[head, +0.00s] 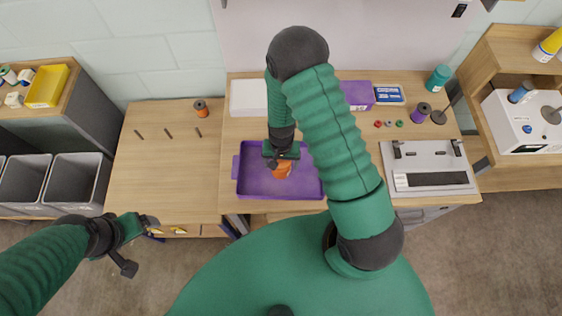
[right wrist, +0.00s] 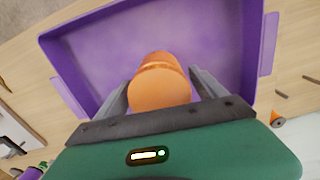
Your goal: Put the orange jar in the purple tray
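The orange jar (head: 284,171) is within the walls of the purple tray (head: 254,183) in the head view. In the right wrist view the jar (right wrist: 160,85) sits between the two fingers of my right gripper (right wrist: 161,84), which press close on both its sides. The tray (right wrist: 222,48) spreads around and behind it. I cannot tell whether the jar touches the tray floor. In the head view my right gripper (head: 280,160) partly covers the jar. My left gripper (head: 139,246) is open and empty, low at the left, away from the tray.
An orange-and-dark spool (head: 201,108) and several dark pegs (head: 168,133) are on the left table. Grey bins (head: 75,182) stand farther left. A purple box (head: 356,94), a teal jar (head: 438,78) and a grey device (head: 428,170) are to the right.

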